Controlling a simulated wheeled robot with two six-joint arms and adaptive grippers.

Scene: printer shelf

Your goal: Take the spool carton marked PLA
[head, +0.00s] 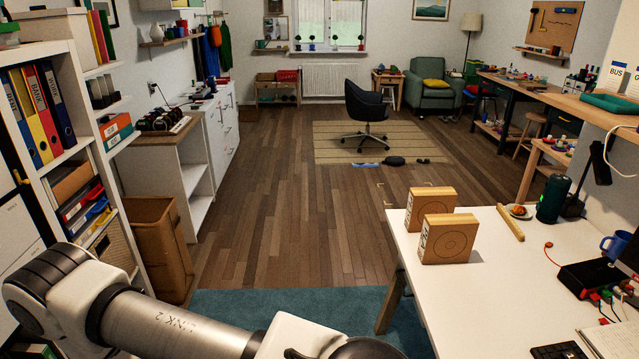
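Two square brown cartons with a round outline on the face stand upright on the white desk (500,290), near its left edge. The front carton (450,242) partly covers the back carton (431,203). Each has a pale label with dark print on its narrow left side. The print is too small and slanted to read, so I cannot tell which one is marked PLA. My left arm crosses the bottom left, well to the left of the cartons, but its gripper is out of the picture. My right arm and gripper do not show.
A wooden bar (510,222), a dark green cylinder (552,199), a blue mug (616,244) and a black box with cables (592,277) are on the desk. The desk in front of the cartons is clear. A shelf with binders (45,110) stands at the left, beside my arm.

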